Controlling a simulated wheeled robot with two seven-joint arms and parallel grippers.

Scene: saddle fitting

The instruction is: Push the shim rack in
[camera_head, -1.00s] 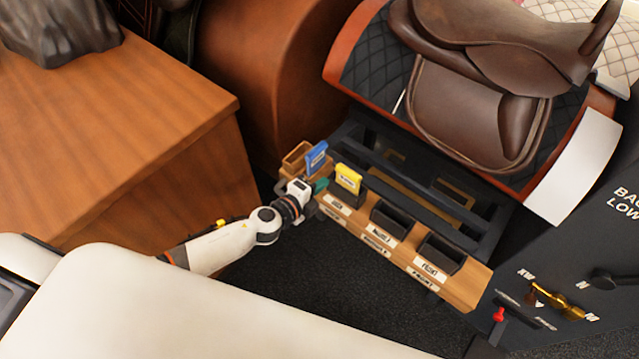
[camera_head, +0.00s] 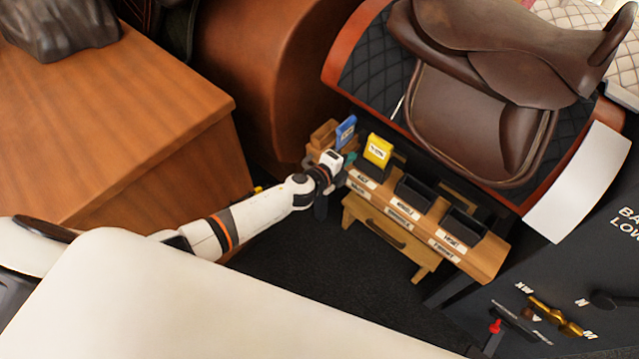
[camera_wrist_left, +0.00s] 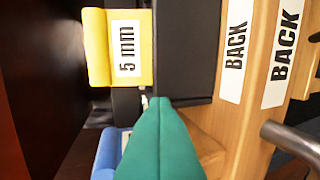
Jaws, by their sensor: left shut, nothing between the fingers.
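The shim rack (camera_head: 487,260) is a wooden board with black bins and white labels, set low under the saddle in the head view. A yellow shim marked 5 mm (camera_head: 378,150) stands in its left bin, and a blue shim (camera_head: 346,132) stands farther left. My left gripper (camera_head: 347,162) is shut and empty at the rack's left end, close to the yellow shim. In the left wrist view its green fingers (camera_wrist_left: 160,142) are together beside the rack's BACK labels (camera_wrist_left: 260,50). Whether they touch the rack is not clear. My right gripper is not in view.
The brown saddle (camera_head: 490,90) and its pad overhang the rack. A small wooden drawer unit (camera_head: 385,238) stands below the rack front. A wooden cabinet (camera_head: 150,150) is left of my arm. A dark panel with brass and red knobs stands at right. Dark floor is open in front.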

